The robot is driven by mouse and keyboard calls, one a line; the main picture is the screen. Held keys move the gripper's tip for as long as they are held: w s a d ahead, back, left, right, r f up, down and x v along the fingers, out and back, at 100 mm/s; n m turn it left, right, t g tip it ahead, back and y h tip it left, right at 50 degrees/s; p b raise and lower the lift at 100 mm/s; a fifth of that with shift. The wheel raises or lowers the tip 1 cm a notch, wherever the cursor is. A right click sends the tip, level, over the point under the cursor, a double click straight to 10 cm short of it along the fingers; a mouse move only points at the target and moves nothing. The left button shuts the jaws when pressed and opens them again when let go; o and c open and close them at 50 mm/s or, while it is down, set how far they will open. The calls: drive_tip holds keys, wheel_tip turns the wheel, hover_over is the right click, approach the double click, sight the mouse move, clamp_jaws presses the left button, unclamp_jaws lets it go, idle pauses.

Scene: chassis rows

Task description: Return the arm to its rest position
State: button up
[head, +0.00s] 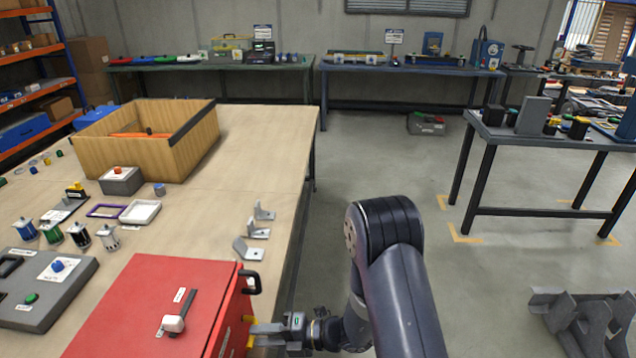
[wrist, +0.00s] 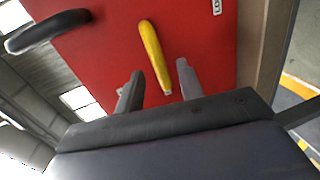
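My gripper (head: 262,334) is at the right side of a red cabinet (head: 150,305), beside a yellow lever handle (wrist: 152,50). In the wrist view, its two fingers are spread apart, pointing at the red face. The lever's lower end shows between them, with a gap on each side. I cannot tell how far the fingertips are from the face.
A black handle (head: 251,282) sticks out from the cabinet near my gripper. Open floor (head: 375,160) lies right of the table. A grey metal stand (head: 590,315) is at lower right.

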drive_tip(key=shift+a+f, duration=0.15)
drive_tip(key=shift+a, duration=0.35)
drive_tip(key=w+b+v, duration=0.1)
drive_tip(key=b+v, duration=0.1)
drive_tip(key=v, duration=0.9)
drive_tip(key=shift+a+f+n+t, duration=0.15)
drive_tip(key=shift+a+f+n, duration=0.3)
drive_tip(key=shift+a, duration=1.35)
drive_tip(key=shift+a+f+n+t, duration=0.15)
drive_tip(key=shift+a+f, duration=0.4)
drive_tip(key=shift+a, duration=1.25)
drive_tip(key=shift+a+f+n+t, duration=0.1)
drive_tip(key=shift+a+f+n, duration=0.35)
drive_tip(key=shift+a, duration=1.35)
drive_tip(key=shift+d, duration=0.15)
